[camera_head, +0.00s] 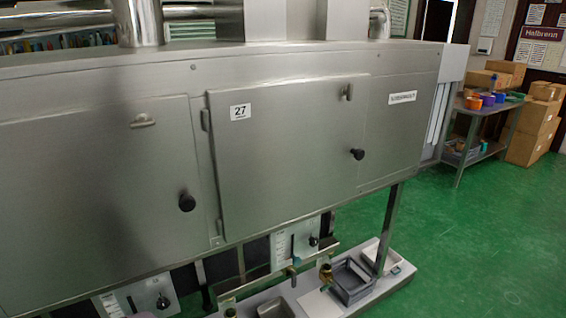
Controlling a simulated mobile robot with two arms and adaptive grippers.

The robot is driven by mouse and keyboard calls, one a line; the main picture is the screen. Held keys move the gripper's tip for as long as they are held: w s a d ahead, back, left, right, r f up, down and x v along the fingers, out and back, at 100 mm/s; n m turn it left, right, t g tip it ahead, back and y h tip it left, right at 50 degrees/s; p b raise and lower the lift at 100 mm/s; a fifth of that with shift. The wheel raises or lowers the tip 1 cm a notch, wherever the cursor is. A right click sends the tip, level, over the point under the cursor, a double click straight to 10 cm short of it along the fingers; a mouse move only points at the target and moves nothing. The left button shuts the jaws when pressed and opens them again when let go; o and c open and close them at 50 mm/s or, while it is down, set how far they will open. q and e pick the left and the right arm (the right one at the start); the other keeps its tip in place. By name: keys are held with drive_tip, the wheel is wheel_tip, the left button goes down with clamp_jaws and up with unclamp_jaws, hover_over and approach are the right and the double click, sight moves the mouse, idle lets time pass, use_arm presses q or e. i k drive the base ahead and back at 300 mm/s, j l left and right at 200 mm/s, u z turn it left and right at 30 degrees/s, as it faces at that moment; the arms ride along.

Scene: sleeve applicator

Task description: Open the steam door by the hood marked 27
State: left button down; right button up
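The steam door (285,150) is a flat stainless steel panel in the middle of the machine's front. It looks shut. The label marked 27 (240,112) is at its upper left, beside the hinge edge. A black round knob (357,154) is on its right side, and a small metal latch or handle (347,91) is near its top right corner. A similar steel door (90,200) with a black knob (187,202) is to the left and also looks shut. Neither of my grippers can be made out in the head view.
Below the machine are control panels (297,242), a low white platform (315,300) and a grey crate (352,282). A steel leg (389,228) stands at the right. Green floor (480,235) is open to the right, with a loaded table (485,105) and cardboard boxes (535,125) behind.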

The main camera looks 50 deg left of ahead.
sight(284, 151)
drive_tip(key=u, duration=1.4)
